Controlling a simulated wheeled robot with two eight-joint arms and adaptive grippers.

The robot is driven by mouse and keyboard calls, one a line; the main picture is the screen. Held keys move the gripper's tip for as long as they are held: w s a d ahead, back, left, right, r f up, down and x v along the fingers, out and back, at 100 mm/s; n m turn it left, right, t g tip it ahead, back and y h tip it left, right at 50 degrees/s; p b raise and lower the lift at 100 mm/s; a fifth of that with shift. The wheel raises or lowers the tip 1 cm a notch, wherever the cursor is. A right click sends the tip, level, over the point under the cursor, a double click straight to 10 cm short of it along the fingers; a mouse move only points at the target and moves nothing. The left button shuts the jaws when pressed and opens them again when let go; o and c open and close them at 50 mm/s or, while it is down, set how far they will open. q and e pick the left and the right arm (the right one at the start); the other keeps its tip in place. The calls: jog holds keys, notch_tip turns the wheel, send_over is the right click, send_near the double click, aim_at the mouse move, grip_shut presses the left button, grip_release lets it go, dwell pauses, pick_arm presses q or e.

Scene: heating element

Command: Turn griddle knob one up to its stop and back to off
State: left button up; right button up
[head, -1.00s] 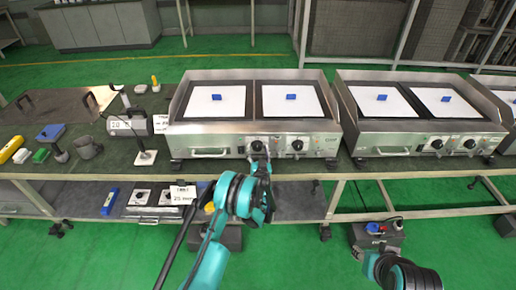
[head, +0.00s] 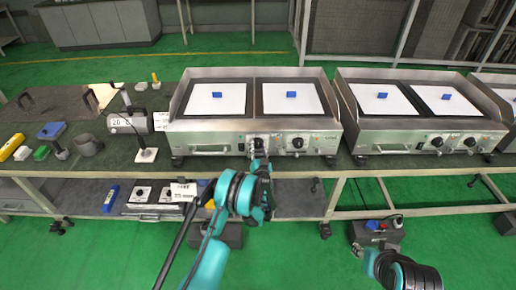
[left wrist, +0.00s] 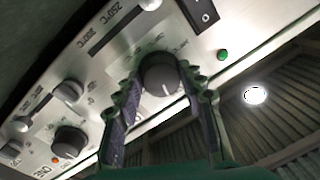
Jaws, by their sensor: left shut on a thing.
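The griddle (head: 215,143) in the middle of the bench has two black knobs on its front panel. My left gripper (head: 261,163) is at the left one, knob one (head: 258,143). In the left wrist view the fingers (left wrist: 160,100) stand on either side of knob one (left wrist: 160,72), shut on it. A white pointer line shows on the knob's face, toward the lower edge of that picture. The second knob (head: 298,142) is free; a dark knob also shows at the lower left in the wrist view (left wrist: 69,140).
A green lamp (left wrist: 222,55) sits on the panel beside knob one. Another griddle (head: 400,140) stands to the right.

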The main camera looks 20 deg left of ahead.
pick_arm(q)
jog(key=m, duration=0.4)
jog(key=shift+m, duration=0.4)
jog(key=m, duration=0.3)
jog(key=shift+m+t, duration=0.4)
jog(key=m+h, duration=0.1)
jog(key=m, duration=0.6)
jog(key=shift+a+m, duration=0.15)
jog(key=shift+m, duration=0.25)
jog(key=m+h, duration=0.1)
jog(key=m, duration=0.3)
jog(key=shift+t, duration=0.3)
jog(key=m, duration=0.8)
jog(key=shift+r+m+h, duration=0.1)
jog(key=shift+m+h, duration=0.2)
jog(key=shift+h, duration=0.1)
jog(key=shift+m, duration=1.7)
